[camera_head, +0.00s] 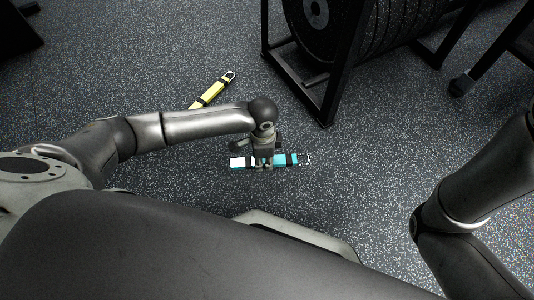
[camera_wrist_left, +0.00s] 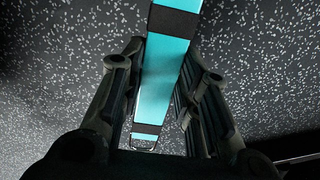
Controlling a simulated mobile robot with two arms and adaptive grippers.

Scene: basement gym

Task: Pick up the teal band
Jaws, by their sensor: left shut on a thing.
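The teal band (camera_head: 291,159) is a flat strip with black sections, a pale left end and a metal ring at its right end. It lies low over the dark speckled floor in the head view; I cannot tell whether it still touches the floor. My left gripper (camera_head: 264,163) comes down on its middle and is shut on it. In the left wrist view the teal band (camera_wrist_left: 166,70) runs between the two fingers of the left gripper (camera_wrist_left: 160,100). My right arm shows at the right of the head view, but its gripper is out of view.
A yellow band (camera_head: 212,91) lies on the floor beyond my left forearm. A black rack (camera_head: 333,88) holding dark weight plates (camera_head: 318,14) stands behind the teal band. Another black frame stands at the top right. The floor (camera_head: 375,165) right of the band is clear.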

